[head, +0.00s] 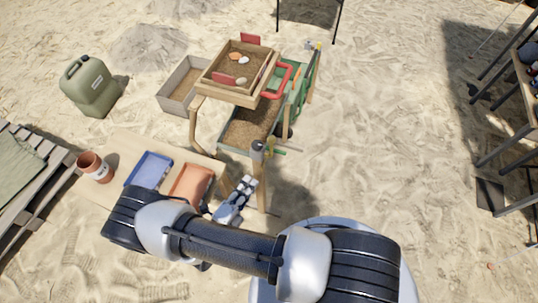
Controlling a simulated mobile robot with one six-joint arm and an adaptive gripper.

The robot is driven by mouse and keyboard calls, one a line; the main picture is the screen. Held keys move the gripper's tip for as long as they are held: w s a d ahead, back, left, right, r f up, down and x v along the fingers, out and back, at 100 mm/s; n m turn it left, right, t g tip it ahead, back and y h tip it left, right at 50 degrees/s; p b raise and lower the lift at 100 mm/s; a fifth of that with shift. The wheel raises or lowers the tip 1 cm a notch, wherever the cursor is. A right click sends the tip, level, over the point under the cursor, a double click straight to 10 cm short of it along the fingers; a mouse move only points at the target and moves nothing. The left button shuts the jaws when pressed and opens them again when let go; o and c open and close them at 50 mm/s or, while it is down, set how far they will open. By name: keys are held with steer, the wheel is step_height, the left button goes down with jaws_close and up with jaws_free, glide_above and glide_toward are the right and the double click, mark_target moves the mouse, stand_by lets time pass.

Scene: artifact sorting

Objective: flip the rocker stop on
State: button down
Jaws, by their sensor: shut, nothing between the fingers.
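A wooden rocker sieve (204,76) sits on a wood and green frame, with a red handle (292,78) at its right side. Gravel and a few small finds lie in its tray. My gripper (248,184) is shut and empty, just below this fitting in the picture. I cannot tell whether they touch. My arm crosses the lower part of the head view.
Left of my gripper, a low table (130,145) holds a blue tray (149,170), an orange tray (192,184) and a terracotta pot (92,165). A wooden box (167,101) adjoins the sieve. A green jerrycan (91,87) stands far left. Sand right of the frame is open.

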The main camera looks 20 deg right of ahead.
steer(key=b, duration=0.1)
glide_above(269, 155)
steer(key=s+a, duration=0.1)
steer(key=s, duration=0.3)
steer(key=shift+w, duration=0.15)
steer(key=shift+a+r, duration=0.1)
